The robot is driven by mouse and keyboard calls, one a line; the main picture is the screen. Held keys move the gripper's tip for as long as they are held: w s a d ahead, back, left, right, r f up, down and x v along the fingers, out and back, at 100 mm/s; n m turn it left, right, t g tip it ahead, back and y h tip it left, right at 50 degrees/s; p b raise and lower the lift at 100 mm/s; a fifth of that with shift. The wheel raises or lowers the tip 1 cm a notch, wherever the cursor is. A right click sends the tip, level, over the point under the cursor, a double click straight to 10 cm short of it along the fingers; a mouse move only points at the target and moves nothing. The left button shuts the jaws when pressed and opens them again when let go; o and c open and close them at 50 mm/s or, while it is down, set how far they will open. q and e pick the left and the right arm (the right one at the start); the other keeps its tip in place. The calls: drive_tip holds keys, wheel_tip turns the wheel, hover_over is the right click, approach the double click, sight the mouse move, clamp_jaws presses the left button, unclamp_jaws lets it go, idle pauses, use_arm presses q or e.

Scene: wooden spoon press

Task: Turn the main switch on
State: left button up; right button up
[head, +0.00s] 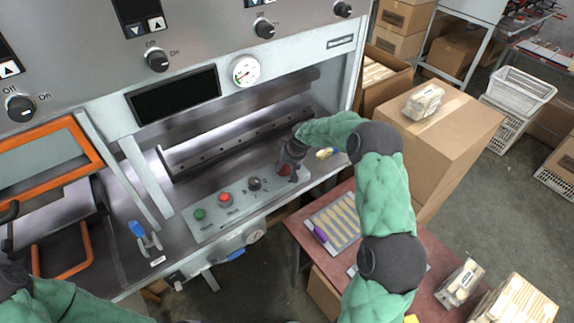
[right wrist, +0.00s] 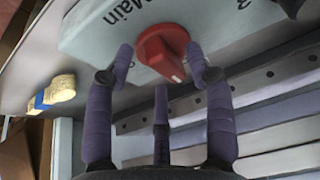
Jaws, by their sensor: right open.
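The main switch is a red rotary knob (right wrist: 163,52) on a pale panel lettered "Main" in the right wrist view. A white mark on it points to the lower right of that view. It also shows, partly covered, in the head view (head: 285,170) at the right end of the control panel (head: 210,232). My right gripper (right wrist: 160,66) is open with its fingers spread around the knob. The left finger stands apart from it; I cannot tell whether the right finger touches it. In the head view the right gripper (head: 291,167) is over the switch. My left gripper is out of view.
A green button (head: 199,214), a red button (head: 225,198) and a black knob (head: 254,184) sit left of the switch. The press opening with its perforated bar (head: 235,142) lies behind. A yellow-and-blue object (right wrist: 52,93) lies beside the panel. A red table (head: 300,222) stands in front.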

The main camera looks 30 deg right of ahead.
clamp_jaws()
idle(0.3)
